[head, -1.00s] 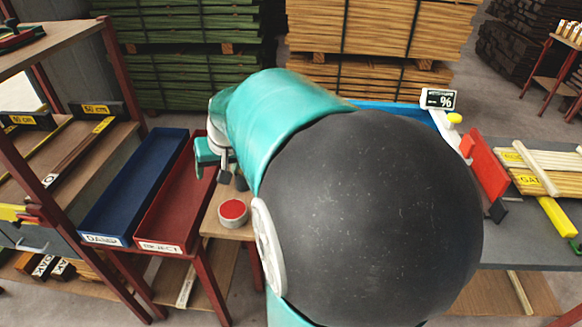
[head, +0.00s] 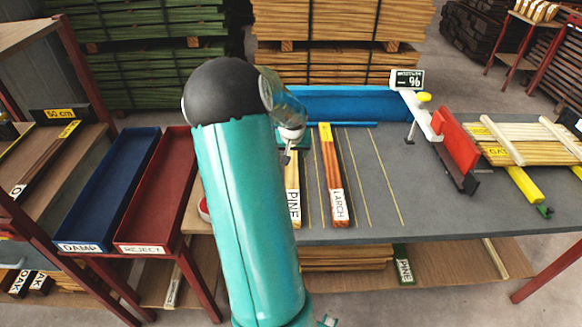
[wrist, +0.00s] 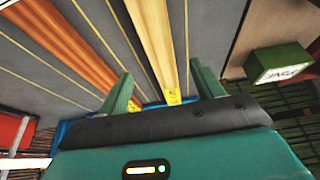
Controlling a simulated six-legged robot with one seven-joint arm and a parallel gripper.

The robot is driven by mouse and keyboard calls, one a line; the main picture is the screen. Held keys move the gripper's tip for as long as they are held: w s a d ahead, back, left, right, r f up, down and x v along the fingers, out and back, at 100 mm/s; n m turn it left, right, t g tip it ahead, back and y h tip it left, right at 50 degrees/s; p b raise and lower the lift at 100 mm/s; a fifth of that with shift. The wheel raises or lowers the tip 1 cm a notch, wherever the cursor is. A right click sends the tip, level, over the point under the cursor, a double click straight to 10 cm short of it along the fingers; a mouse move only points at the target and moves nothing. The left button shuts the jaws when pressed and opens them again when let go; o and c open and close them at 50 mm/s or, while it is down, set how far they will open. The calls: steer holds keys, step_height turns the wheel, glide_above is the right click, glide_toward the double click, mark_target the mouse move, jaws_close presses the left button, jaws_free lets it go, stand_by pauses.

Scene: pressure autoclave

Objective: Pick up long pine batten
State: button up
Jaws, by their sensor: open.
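The long pine batten (head: 292,200) lies on the grey table, pale wood with a white PINE label at its near end. My arm partly hides it in the head view. In the wrist view the pine batten (wrist: 153,40) runs between the two green fingers of my gripper (wrist: 164,88), with a yellow mark at its far end. My gripper is open and empty. The frames do not clearly show how high the fingers are above the batten. In the head view the gripper is mostly hidden behind my arm.
An orange larch batten (head: 331,170) lies beside the pine one; it also shows in the wrist view (wrist: 62,38). A green block (wrist: 280,64) with a white label is at the right there. Blue DAMP (head: 112,190) and red REJECT (head: 160,200) trays stand left. The table's middle is clear.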

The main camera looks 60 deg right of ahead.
mark_target(291, 164)
steer(key=shift+x, duration=1.05)
steer(key=x, duration=0.5)
steer(key=shift+f, duration=0.15)
steer(key=c, duration=1.3)
